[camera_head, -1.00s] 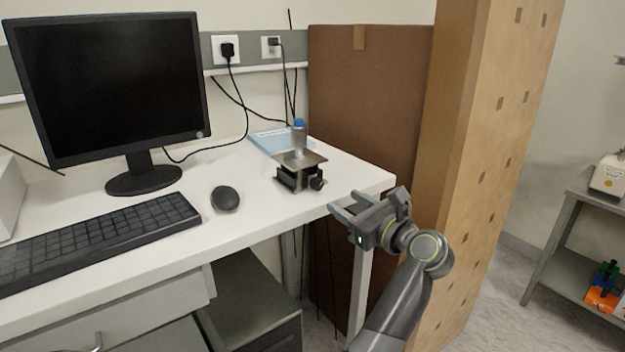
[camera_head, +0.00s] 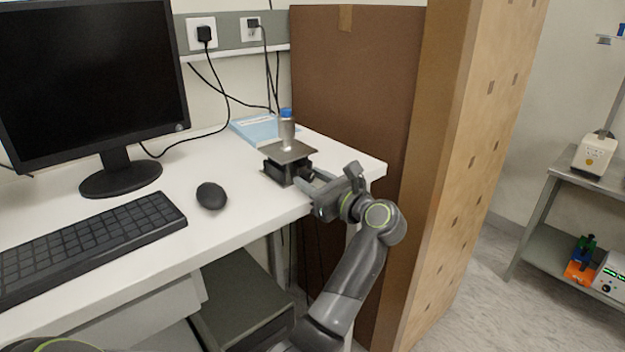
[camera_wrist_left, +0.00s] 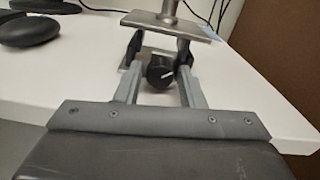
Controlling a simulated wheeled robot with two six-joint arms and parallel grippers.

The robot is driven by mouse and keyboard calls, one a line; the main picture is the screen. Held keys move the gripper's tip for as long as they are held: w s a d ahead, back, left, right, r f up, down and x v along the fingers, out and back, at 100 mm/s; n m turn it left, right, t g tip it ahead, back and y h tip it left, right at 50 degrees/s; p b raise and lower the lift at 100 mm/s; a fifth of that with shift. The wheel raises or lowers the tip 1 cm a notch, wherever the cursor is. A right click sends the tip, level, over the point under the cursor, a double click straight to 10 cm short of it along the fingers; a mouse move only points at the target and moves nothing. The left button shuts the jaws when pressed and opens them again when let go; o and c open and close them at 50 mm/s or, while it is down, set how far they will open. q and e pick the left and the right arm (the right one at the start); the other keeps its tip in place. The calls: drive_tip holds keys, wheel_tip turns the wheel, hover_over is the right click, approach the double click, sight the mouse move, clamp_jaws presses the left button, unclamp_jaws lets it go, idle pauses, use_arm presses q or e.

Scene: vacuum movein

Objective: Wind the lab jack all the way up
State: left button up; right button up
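The lab jack stands near the right end of the white desk, its square metal top plate (camera_head: 288,151) low over a dark base. A metallic bottle with a blue cap (camera_head: 287,130) stands upright on the plate. In the left wrist view, the jack's top plate (camera_wrist_left: 172,26) shows above its round black knob (camera_wrist_left: 160,71), which has a white mark. My left gripper (camera_head: 309,178) is at the knob side of the jack. Its fingers (camera_wrist_left: 159,80) are open, one on each side of the knob, with gaps visible. My right gripper is not in view.
A mouse (camera_head: 211,196), keyboard (camera_head: 85,242) and monitor (camera_head: 95,80) are left of the jack. A light blue booklet (camera_head: 255,130) lies behind it. A brown panel (camera_head: 355,90) stands beyond the desk's right edge. Bare desk lies between mouse and jack.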

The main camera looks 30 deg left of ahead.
use_arm(q)
drive_tip(key=c, duration=0.6)
drive_tip(key=shift+r+m+p, duration=0.15)
drive_tip(key=shift+m+p, duration=0.15)
drive_tip(key=shift+p, duration=0.15)
drive_tip(key=shift+c, duration=0.2)
drive_tip(key=shift+r+m+p, duration=0.1)
drive_tip(key=shift+m+p, duration=1.1)
drive_tip(key=shift+m, duration=0.6)
drive_tip(key=shift+f, duration=0.2)
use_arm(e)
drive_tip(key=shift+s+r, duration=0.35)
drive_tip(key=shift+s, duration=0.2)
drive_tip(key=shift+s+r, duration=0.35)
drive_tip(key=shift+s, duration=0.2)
use_arm(q)
drive_tip(key=o, duration=1)
